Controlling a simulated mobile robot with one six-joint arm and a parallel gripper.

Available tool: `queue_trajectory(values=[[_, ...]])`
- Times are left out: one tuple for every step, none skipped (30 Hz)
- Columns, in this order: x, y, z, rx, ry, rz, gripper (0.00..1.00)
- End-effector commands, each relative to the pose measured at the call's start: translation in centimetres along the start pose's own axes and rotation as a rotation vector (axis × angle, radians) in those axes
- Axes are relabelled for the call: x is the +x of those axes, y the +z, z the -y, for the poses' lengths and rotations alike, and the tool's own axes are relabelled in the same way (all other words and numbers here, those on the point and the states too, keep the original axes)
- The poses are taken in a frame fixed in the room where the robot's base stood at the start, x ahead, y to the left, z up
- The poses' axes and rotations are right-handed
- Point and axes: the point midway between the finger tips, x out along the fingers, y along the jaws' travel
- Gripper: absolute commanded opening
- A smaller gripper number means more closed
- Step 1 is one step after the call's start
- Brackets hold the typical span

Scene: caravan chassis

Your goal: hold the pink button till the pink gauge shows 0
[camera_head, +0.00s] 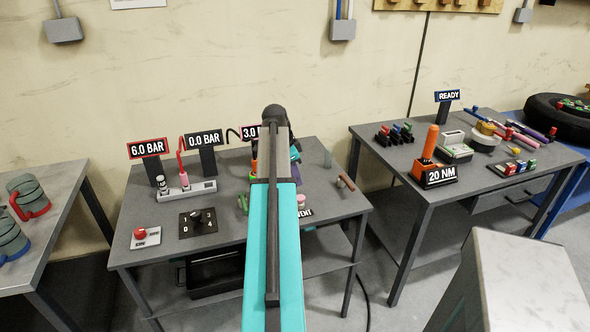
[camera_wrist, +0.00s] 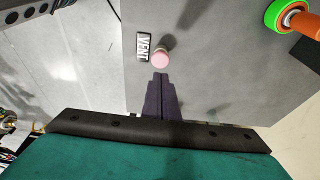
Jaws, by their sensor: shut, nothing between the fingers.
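The pink button (camera_wrist: 160,60) stands on the grey table top beside a VENT label (camera_wrist: 143,47) in the wrist view. It also shows just right of my arm in the head view (camera_head: 301,200). My gripper (camera_wrist: 161,77) is shut and empty, its dark fingertips right at the button's near edge in the picture. I cannot tell whether they touch it. A gauge reading 3.0 (camera_head: 250,133), with a pinkish-red border, is partly hidden by my arm. The other gauges read 6.0 BAR (camera_head: 149,148), red-framed, and 0.0 BAR (camera_head: 204,139), dark-framed.
An orange and green round part (camera_wrist: 290,16) lies beyond the button. A second table (camera_head: 400,160) stands to the right.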

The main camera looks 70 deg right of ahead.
Motion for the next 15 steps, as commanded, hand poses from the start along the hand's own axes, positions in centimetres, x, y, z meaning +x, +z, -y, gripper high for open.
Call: queue_trajectory(values=[[0.6, 0.0, -0.1, 0.0, 0.001, 0.001, 0.0], [0.9, 0.0, -0.1, 0.0, 0.001, 0.0, 0.0], [1.4, 0.0, -0.1, 0.0, 0.001, 0.001, 0.0], [1.7, 0.1, -0.1, 0.0, 0.002, 0.001, 0.0], [2.0, 0.2, -0.1, 0.0, 0.002, 0.001, 0.0], [2.4, 0.3, -0.1, 0.0, 0.001, 0.001, 0.0], [2.6, 0.4, -0.1, 0.0, 0.001, 0.0, 0.0], [2.9, 0.5, -0.1, 0.0, 0.001, 0.001, 0.0], [3.3, 0.6, -0.1, 0.0, 0.002, 0.001, 0.0], [3.6, 0.6, -0.1, 0.0, 0.002, 0.001, 0.0], [3.8, 0.7, -0.1, 0.0, 0.001, 0.001, 0.0], [4.1, 0.8, -0.1, 0.001, 0.001, 0.0, 0.0], [4.3, 0.8, -0.1, 0.001, 0.0, 0.0, 0.0], [4.5, 0.9, -0.1, 0.001, 0.0, 0.0, 0.0], [4.7, 0.9, -0.1, 0.001, 0.0, 0.0, 0.0]])
